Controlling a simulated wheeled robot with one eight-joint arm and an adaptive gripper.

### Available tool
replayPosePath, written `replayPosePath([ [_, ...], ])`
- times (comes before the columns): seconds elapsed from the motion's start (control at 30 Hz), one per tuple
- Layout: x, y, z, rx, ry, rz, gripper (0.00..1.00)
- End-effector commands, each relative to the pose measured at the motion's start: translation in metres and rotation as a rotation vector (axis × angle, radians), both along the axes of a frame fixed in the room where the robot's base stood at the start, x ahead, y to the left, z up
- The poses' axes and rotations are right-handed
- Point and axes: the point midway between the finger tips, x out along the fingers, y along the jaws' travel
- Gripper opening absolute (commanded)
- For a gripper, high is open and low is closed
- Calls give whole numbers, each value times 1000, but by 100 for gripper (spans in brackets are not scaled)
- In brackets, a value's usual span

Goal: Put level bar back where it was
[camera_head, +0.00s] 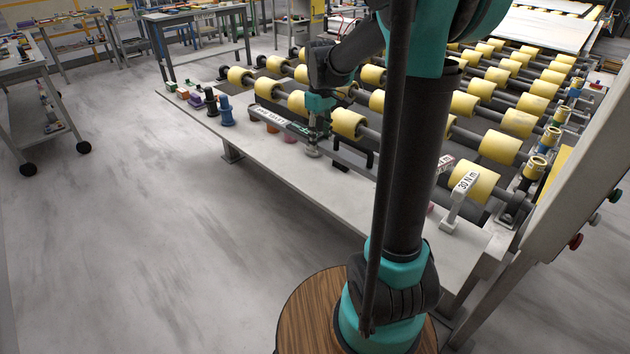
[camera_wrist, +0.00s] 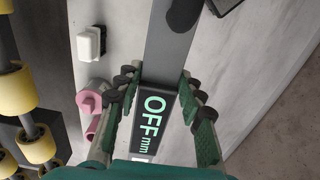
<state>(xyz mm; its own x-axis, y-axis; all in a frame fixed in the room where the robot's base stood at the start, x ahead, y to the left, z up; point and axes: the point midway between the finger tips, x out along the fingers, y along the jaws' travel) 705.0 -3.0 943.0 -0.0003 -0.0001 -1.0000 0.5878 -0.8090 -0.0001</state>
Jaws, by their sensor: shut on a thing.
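The level bar (camera_wrist: 168,58) is a long grey bar with a dark panel reading "OFF mm" in green. My gripper (camera_wrist: 163,82) has a finger on each side of it and is shut on it near the panel. In the head view my gripper (camera_head: 313,138) points down at the bar (camera_head: 293,126), which lies along the pale stone slab (camera_head: 290,175) beside the rollers. I cannot tell whether the bar touches the slab. My arm hides part of the slab.
Yellow rollers (camera_head: 347,123) on grey shafts run behind the slab. A blue spool-shaped piece (camera_head: 226,110) and several small pieces stand at the left end. A white "30 N m" piece (camera_head: 457,205) stands at right. The wrist view shows a white block (camera_wrist: 89,43) and a pink cylinder (camera_wrist: 90,102).

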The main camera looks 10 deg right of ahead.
Motion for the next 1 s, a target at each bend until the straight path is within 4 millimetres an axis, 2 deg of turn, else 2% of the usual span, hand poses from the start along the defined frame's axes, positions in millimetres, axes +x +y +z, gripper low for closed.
replayPosePath([
  [0.03,1,0,-12,0,0,0,0],
  [0.3,1,0,-75,0,0,0,0],
  [0.5,1,0,-113,0,0,0,0],
  [0.77,1,0,-133,0,0,0,0],
  [1.0,1,0,-162,0,0,0,0],
])
